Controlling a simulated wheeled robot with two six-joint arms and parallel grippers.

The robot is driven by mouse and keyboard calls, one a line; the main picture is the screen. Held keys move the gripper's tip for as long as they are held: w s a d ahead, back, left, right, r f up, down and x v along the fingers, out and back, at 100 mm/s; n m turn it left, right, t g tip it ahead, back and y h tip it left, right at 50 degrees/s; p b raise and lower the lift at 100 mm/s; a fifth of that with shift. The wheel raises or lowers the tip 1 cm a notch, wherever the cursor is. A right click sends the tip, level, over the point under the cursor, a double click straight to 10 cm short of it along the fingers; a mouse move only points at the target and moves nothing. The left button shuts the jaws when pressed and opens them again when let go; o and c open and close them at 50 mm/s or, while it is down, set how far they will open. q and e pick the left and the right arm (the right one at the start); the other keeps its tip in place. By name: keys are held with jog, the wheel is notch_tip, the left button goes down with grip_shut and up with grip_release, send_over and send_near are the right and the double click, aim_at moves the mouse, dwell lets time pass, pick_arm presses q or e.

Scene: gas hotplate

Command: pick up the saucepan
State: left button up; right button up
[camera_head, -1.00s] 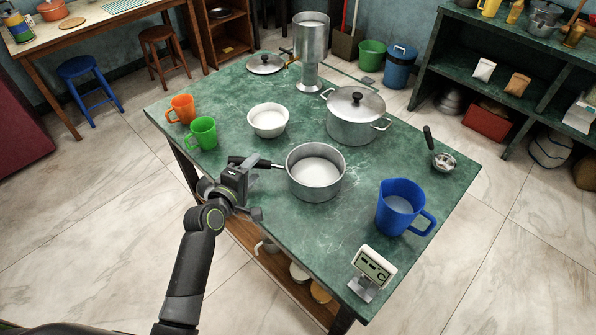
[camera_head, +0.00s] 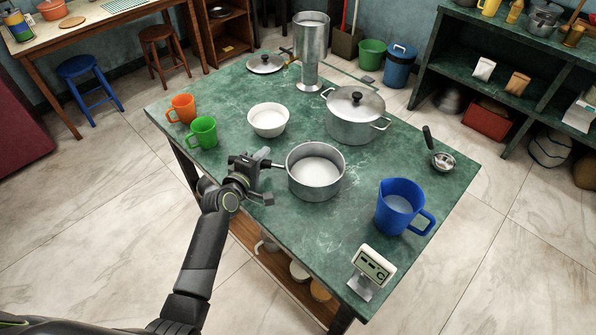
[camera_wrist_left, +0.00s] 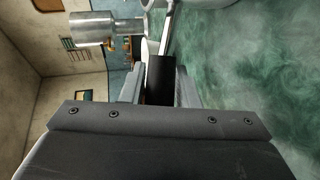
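The saucepan (camera_head: 315,172) is a grey metal pan with pale contents. It stands upright on the green table, its dark handle pointing left. The handle also shows in the left wrist view (camera_wrist_left: 160,80), lying between the two fingers. My left gripper (camera_head: 264,177) is at the handle, left of the pan body. Its fingers look spread apart in the head view, one on the far side of the handle and one on the near side. Contact with the handle cannot be made out. My right gripper is not in view.
On the green table (camera_head: 240,90) a white bowl (camera_head: 268,121) and a lidded pot (camera_head: 355,117) stand behind the saucepan. A blue jug (camera_head: 400,207) and a display device (camera_head: 372,267) are to the right. Green (camera_head: 202,132) and orange (camera_head: 182,108) mugs stand at left.

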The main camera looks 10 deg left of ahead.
pick_arm(q)
grip_shut()
jog(key=shift+r, duration=0.25)
